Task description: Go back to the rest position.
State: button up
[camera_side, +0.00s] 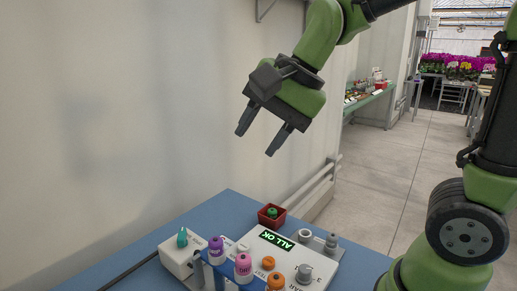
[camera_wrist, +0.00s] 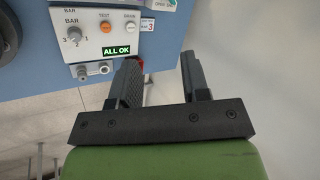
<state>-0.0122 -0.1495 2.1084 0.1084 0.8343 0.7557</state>
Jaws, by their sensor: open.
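The control box (camera_side: 300,258) on the table has a lit green display reading "ALL OK" (camera_side: 277,240). The same box (camera_wrist: 93,15) shows at the upper left of the wrist view. My gripper is well clear of everything on the table.
A small red tray (camera_side: 263,217) holding a green piece stands behind the box. Purple (camera_side: 217,247) and pink (camera_side: 243,264) labelled caps and a white box with a teal knob (camera_side: 176,257) stand at the left.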

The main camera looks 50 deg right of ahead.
jog(key=s+d+n+t, duration=0.1)
jog(key=s+n, duration=0.8)
jog(key=s, duration=0.2)
jog(key=shift+s+t+h, duration=0.3)
dwell(1.0)
